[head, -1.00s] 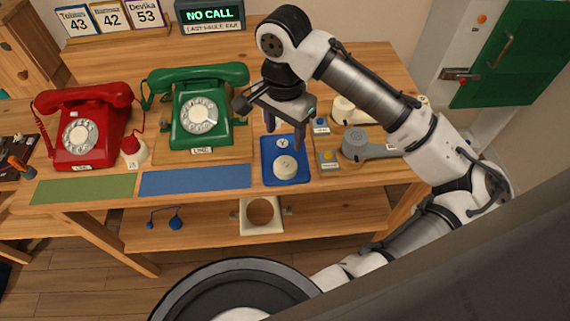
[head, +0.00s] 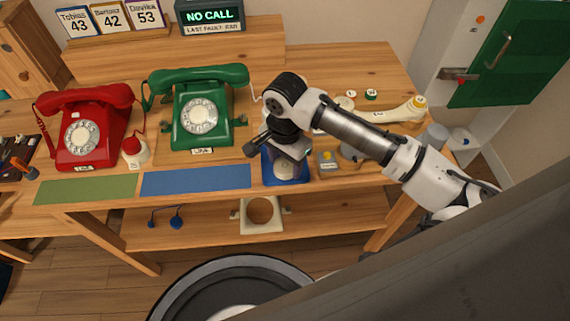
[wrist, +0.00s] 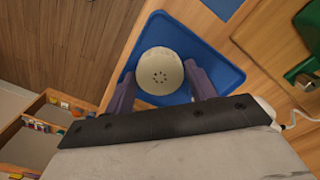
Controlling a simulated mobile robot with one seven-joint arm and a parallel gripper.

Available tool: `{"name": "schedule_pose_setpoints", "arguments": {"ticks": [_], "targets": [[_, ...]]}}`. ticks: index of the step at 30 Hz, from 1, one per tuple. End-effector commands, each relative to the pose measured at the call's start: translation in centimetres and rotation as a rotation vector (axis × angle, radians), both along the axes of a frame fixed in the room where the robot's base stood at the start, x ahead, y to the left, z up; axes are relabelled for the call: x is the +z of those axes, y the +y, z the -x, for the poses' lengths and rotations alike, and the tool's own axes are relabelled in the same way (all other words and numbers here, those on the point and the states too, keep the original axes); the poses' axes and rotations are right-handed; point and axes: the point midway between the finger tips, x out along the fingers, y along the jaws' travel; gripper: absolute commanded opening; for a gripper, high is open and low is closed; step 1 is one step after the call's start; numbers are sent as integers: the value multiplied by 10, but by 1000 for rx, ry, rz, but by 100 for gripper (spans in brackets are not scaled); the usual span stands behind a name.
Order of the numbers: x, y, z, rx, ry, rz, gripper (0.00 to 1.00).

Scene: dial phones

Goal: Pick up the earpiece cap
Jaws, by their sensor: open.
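The cream, round earpiece cap (head: 285,172) with small holes in its face lies on the blue tray (head: 270,181) near the table's front edge. In the wrist view the cap (wrist: 160,66) shows whole, on the blue tray (wrist: 228,72). My gripper (wrist: 160,76) is open, with one purple finger on each side of the cap. I cannot tell whether the fingers touch it. In the head view my gripper (head: 287,162) is low over the tray and hides its back part and some of the cap.
A green phone (head: 198,112) stands left of my gripper, and a red phone (head: 83,130) is farther left. A blue mat (head: 196,180) and a green mat (head: 84,190) lie along the front edge.

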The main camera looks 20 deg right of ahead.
Motion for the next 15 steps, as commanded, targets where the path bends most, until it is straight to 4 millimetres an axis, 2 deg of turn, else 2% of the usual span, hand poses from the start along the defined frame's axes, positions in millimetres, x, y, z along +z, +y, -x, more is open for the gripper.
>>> {"name": "schedule_pose_setpoints", "arguments": {"ticks": [3,9,15], "targets": [[0,0,0,0,0,0,55],[0,0,0,0,0,0,32],[1,0,0,0,0,0,31]]}}
